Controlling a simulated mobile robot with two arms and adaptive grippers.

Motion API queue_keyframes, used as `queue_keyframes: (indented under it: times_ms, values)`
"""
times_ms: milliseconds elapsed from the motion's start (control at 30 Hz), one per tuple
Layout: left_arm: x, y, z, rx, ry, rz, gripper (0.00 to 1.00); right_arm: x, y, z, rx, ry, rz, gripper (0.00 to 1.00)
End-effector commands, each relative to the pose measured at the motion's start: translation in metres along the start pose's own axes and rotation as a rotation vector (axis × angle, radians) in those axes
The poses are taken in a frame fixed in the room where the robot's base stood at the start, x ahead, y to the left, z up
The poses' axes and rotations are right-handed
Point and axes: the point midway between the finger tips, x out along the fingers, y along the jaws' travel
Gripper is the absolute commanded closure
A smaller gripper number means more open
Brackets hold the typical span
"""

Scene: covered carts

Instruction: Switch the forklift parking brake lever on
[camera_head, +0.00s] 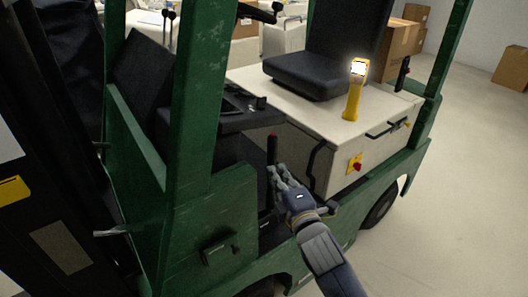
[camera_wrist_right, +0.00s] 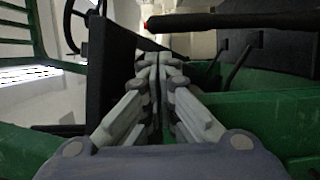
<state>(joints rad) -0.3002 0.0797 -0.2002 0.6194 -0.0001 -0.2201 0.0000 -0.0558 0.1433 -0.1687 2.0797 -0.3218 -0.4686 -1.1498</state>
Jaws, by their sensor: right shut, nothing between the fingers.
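The parking brake lever (camera_head: 272,150) is a thin black upright handle with a red tip, beside the driver's floor space of the green forklift (camera_head: 195,110). In the right wrist view the lever (camera_wrist_right: 215,19) runs sideways across the top, its red end near the middle. My right gripper (camera_head: 277,174) is shut and empty, close to the lever's lower part in the head view. In the right wrist view its closed fingertips (camera_wrist_right: 161,60) point forward, just below the lever in the picture. Whether they touch it I cannot tell. My left gripper is not in view.
A yellow handheld scanner (camera_head: 353,92) with a lit screen stands on the white seat housing (camera_head: 290,88) near the black seat (camera_head: 318,72). A red-and-yellow switch (camera_head: 355,164) is on the housing side. Cardboard boxes (camera_head: 398,38) stand behind. The floor at right is clear.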

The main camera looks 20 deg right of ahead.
Motion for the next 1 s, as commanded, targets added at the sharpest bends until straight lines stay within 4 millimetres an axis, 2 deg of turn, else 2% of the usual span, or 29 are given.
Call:
queue_keyframes:
  times_ms: [167, 500, 700, 1000]
  values:
    - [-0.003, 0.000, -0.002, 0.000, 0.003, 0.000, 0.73, 0.009, 0.001, 0.000, 0.001, 0.000, 0.001, 1.00]
    - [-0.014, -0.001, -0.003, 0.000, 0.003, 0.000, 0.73, 0.064, 0.002, 0.000, 0.002, 0.000, 0.000, 1.00]
    - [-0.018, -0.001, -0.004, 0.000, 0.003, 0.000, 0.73, 0.088, 0.001, -0.001, 0.003, 0.001, -0.001, 1.00]
    - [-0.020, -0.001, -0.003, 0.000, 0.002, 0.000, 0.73, 0.100, -0.001, 0.000, 0.002, 0.001, -0.002, 1.00]
